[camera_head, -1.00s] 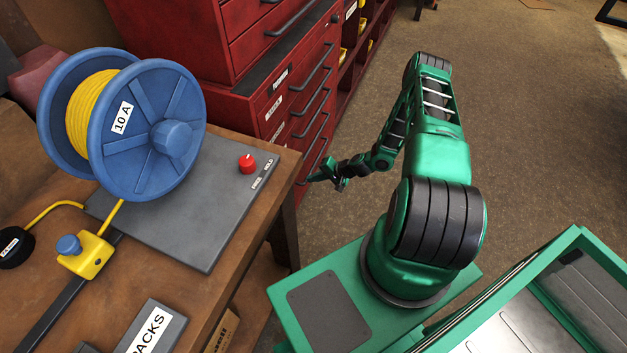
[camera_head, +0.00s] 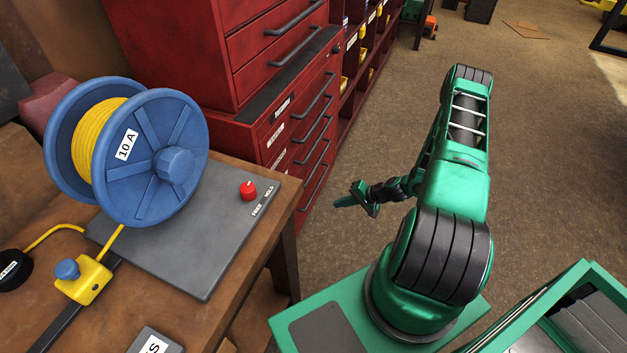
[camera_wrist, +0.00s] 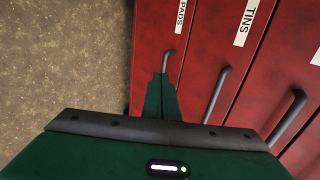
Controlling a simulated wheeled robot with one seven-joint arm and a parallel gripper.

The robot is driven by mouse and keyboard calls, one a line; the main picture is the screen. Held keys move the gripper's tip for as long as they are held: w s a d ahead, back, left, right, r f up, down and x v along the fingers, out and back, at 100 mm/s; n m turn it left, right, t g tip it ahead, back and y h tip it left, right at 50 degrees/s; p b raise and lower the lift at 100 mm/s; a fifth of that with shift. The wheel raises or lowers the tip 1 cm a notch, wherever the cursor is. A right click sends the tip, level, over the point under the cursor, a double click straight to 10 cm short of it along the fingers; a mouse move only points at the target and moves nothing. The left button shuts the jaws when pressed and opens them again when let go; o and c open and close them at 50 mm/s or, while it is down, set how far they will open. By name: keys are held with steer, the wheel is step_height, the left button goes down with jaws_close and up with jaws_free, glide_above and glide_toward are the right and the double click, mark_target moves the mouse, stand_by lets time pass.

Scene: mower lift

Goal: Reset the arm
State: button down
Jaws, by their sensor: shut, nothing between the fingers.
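My green arm reaches up and bends back down in the head view. My gripper (camera_head: 345,200) hangs over open floor, to the right of the workbench (camera_head: 225,330) and in front of the red drawer cabinet (camera_head: 315,130). In the wrist view, the fingers of my gripper (camera_wrist: 161,78) are together, with nothing between them. Drawer fronts (camera_wrist: 205,60) with dark handles and white labels show beyond the fingertips. The gripper appears apart from them.
On the workbench stand a blue reel (camera_head: 150,165) of yellow cable, a grey plate (camera_head: 215,250) with a red knob (camera_head: 248,190), and a yellow block (camera_head: 85,282). Brown floor (camera_head: 560,130) is clear to the right of my arm.

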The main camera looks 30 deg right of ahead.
steer(key=s+r+n+g+h, duration=0.2)
steer(key=s+r, duration=0.2)
steer(key=r, duration=0.9)
steer(key=s+d+r+n+g+h, duration=0.1)
steer(key=s+r+n+g, duration=0.15)
steer(key=r, duration=1.05)
steer(key=s+r+n+g+h, duration=0.15)
steer(key=s+r, duration=0.25)
steer(key=r, duration=0.9)
steer(key=s+a+r+m, duration=0.1)
steer(key=s+a+r, duration=0.2)
steer(key=s+r, duration=0.4)
steer(key=s+a+r+m+g+h, duration=0.1)
steer(key=s+a+r, duration=0.2)
steer(key=s+r, duration=0.4)
steer(key=s, duration=0.5)
steer(key=shift+s, duration=0.3)
steer(key=shift+a, duration=0.1)
steer(key=shift+w+f+g+h, duration=0.25)
steer(key=shift+w+f+g, duration=0.05)
steer(key=shift+w, duration=0.35)
